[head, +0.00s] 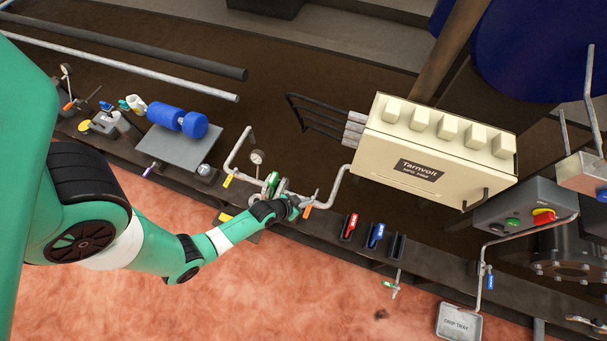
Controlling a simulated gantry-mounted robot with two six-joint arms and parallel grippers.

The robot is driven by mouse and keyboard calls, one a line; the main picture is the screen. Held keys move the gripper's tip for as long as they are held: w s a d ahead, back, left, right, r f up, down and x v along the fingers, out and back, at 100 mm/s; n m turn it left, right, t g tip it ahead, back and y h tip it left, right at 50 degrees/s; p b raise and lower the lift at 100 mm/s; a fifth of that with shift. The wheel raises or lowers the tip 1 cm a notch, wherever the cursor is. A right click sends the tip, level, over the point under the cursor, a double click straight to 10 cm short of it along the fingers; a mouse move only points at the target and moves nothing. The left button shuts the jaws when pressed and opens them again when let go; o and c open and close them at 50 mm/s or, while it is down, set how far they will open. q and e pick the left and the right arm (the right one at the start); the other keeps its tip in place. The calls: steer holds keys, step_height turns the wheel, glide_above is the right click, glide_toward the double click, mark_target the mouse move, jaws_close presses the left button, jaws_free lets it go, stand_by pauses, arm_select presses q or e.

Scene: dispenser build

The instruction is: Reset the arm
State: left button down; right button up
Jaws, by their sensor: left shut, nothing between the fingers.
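My left arm, green with black and white bands, comes in from the left. Its gripper (309,199) is over the bench edge near the middle of the head view. The fingers are small here and look shut, with nothing seen between them. The gripper is close to a pipe assembly with a green part (273,182), a gauge (257,157) and an orange tag (307,211). The wrist covers part of that assembly, so I cannot tell whether they touch. My right gripper does not show.
A cream box marked Tarnvolt (421,169) stands right of my gripper. Black holders with red (351,227) and blue (376,235) items line the bench edge. A grey control box (527,215) and drip tray (458,323) are at right. A blue motor (178,120) is at left.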

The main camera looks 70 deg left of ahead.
arm_select(q)
steer(key=shift+s+a+r, duration=0.25)
steer(key=shift+s+r, duration=0.1)
steer(key=shift+r, duration=0.25)
